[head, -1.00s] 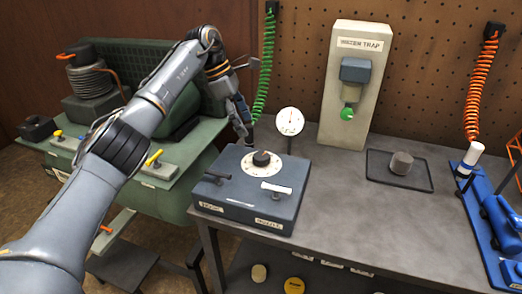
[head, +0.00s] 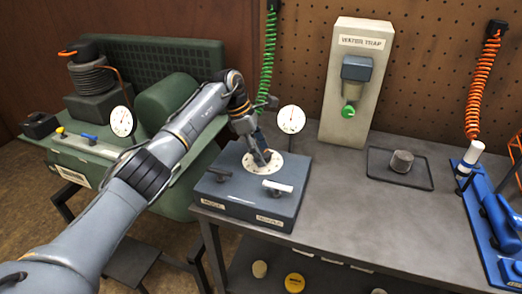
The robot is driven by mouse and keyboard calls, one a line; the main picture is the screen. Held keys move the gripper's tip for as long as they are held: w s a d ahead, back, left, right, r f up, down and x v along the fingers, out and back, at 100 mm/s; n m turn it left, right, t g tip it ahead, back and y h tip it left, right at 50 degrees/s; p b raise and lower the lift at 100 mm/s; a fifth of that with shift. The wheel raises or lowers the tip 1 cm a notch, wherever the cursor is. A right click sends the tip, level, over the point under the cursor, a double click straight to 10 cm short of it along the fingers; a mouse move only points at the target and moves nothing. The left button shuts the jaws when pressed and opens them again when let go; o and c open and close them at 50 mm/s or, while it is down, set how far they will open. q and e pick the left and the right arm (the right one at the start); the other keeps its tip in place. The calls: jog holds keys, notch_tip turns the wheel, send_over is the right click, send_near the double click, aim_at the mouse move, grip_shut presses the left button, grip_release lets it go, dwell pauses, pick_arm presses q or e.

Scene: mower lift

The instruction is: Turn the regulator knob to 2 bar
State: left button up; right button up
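The regulator box (head: 240,205) is a blue-grey block on the left end of the bench. A round white dial plate (head: 276,169) with dark marks is on its top. A white round gauge (head: 291,119) stands behind the box; its numbers are too small to read. My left gripper (head: 262,157) points down over the middle of the dial, where the dark knob sits. The fingers mostly hide the knob, so I cannot tell whether they grip it or what it points to. My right gripper is out of view.
A green coiled hose (head: 267,60) hangs close behind my gripper. The water trap panel (head: 352,95) stands behind. A green compressor (head: 180,105) with its own gauge (head: 122,121) is at left.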

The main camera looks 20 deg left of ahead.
pick_arm(q)
jog(key=c, duration=1)
jog(key=n+t+p, duration=0.1)
jog(key=n, duration=0.2)
jog(key=shift+s+n, duration=0.1)
jog(key=shift+n, duration=0.3)
jog(key=n+t, duration=0.1)
jog(key=n, duration=0.1)
jog(key=n+y, duration=0.1)
jog(key=n, duration=0.1)
jog(key=shift+d+n+t+y+p, duration=0.15)
jog(key=shift+n+t+y+p, duration=0.15)
jog(key=shift+t, duration=0.1)
jog(key=n+y, duration=0.1)
jog(key=n, duration=0.2)
jog(key=shift+s+n+t, duration=0.1)
jog(key=shift+n+t, duration=0.2)
jog(key=shift+d+n+y+b, duration=0.15)
jog(key=shift+n+y+b, duration=0.7)
jog(key=shift+n, duration=0.95)
